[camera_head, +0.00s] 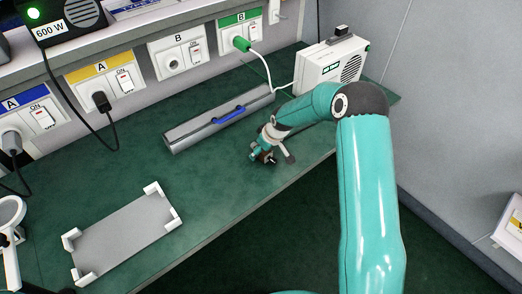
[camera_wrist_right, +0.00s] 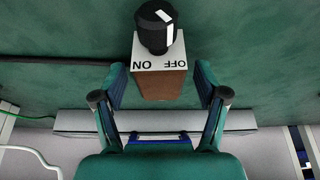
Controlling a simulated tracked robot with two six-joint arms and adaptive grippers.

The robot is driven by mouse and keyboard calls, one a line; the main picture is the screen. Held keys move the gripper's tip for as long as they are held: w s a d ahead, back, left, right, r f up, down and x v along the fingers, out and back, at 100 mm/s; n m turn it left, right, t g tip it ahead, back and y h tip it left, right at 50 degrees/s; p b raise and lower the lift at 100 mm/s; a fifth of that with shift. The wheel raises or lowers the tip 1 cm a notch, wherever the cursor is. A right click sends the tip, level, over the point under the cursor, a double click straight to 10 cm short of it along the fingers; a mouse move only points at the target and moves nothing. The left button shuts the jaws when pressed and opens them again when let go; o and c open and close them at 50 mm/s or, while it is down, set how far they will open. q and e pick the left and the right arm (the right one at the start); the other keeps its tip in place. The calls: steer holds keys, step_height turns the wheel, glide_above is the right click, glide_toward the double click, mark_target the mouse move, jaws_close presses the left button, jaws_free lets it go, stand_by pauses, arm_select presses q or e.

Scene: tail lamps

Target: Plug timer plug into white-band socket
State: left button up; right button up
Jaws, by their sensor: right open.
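The white-band socket (camera_head: 177,53), marked B, is on the wall panel with its round outlet empty and a switch beside it. My right gripper (camera_head: 268,155) is low over the front part of the green bench. In the right wrist view my right gripper (camera_wrist_right: 160,76) is open, with its fingers on both sides of a small box (camera_wrist_right: 160,84) with brown sides. The box has a white face lettered ON and OFF and a black round part with a white stripe; it may be the timer plug. I cannot tell whether the fingers touch it. My left gripper is out of view.
A grey case with a blue handle (camera_head: 220,118) lies behind the right gripper. The green-band socket (camera_head: 238,31) holds a green plug corded to a white device (camera_head: 331,66). The yellow-band (camera_head: 104,78) and blue-band (camera_head: 26,117) sockets hold plugs. A grey tray (camera_head: 125,233) lies front left.

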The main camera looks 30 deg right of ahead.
steer(key=shift+f, duration=0.15)
steer(key=c, duration=1.3)
step_height(320, 180, up, 20)
steer(key=b, duration=0.2)
